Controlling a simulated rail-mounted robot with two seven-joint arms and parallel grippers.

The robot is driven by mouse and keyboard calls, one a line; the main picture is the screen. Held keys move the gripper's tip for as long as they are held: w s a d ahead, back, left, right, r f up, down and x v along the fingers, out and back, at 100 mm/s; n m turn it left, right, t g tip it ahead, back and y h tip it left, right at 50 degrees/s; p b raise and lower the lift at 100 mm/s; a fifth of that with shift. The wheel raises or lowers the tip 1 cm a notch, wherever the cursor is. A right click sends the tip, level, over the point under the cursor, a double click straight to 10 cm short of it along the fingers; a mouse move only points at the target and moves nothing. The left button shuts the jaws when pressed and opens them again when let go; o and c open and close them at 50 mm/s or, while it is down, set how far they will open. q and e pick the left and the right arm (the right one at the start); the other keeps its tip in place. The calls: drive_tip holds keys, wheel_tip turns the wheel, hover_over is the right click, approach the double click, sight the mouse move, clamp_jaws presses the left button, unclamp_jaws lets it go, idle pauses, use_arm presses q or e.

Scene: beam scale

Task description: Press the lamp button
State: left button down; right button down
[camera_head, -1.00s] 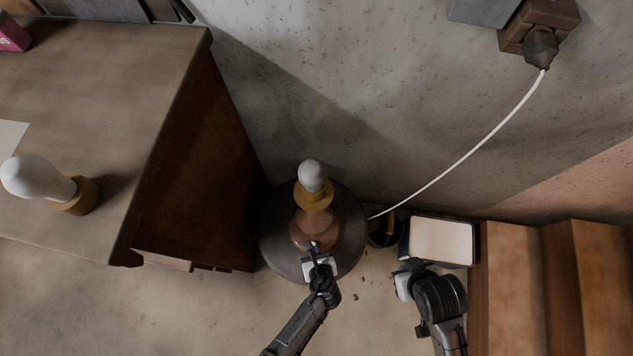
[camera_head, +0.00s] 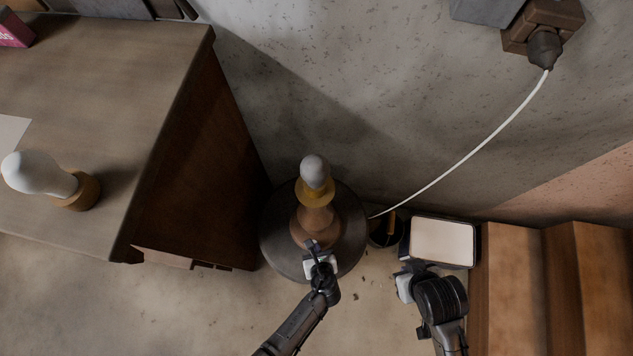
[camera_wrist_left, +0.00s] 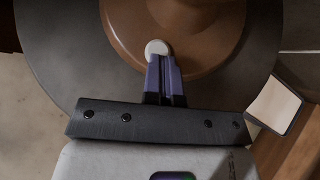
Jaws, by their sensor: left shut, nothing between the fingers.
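The lamp has a brown rounded base (camera_head: 318,222), a gold socket (camera_head: 315,193) and a white bulb (camera_head: 314,170) that looks unlit. It stands on a dark round stool top (camera_head: 345,250). In the left wrist view a small white round button (camera_wrist_left: 156,47) sits on the lamp's brown base (camera_wrist_left: 205,50). My left gripper (camera_head: 313,244) is shut and empty at the near edge of the base. In the wrist view its fingertips (camera_wrist_left: 162,60) reach the button's lower edge; I cannot tell whether they touch or press it. My right gripper (camera_head: 407,267) is at the right, its fingers unclear.
A wooden cabinet (camera_head: 195,170) with another bulb (camera_head: 40,174) on top stands at the left. A white cord (camera_head: 465,157) runs to a wall socket (camera_head: 540,30). A dark pot (camera_head: 386,236) and a pale-topped box (camera_head: 443,241) stand right of the stool, beside wooden steps (camera_head: 512,290).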

use_arm(q)
drive_tip(key=shift+s+a+r+p, duration=0.15)
drive_tip(key=shift+s+r+p, duration=0.45)
drive_tip(key=shift+p, duration=0.4)
drive_tip(key=p+v, duration=0.2)
drive_tip(key=v, duration=0.1)
drive_tip(key=shift+s, duration=0.25)
drive_tip(key=p+v, duration=0.2)
drive_tip(key=v, duration=0.7)
drive_tip(key=shift+d, duration=0.3)
drive_tip(key=shift+r, duration=0.1)
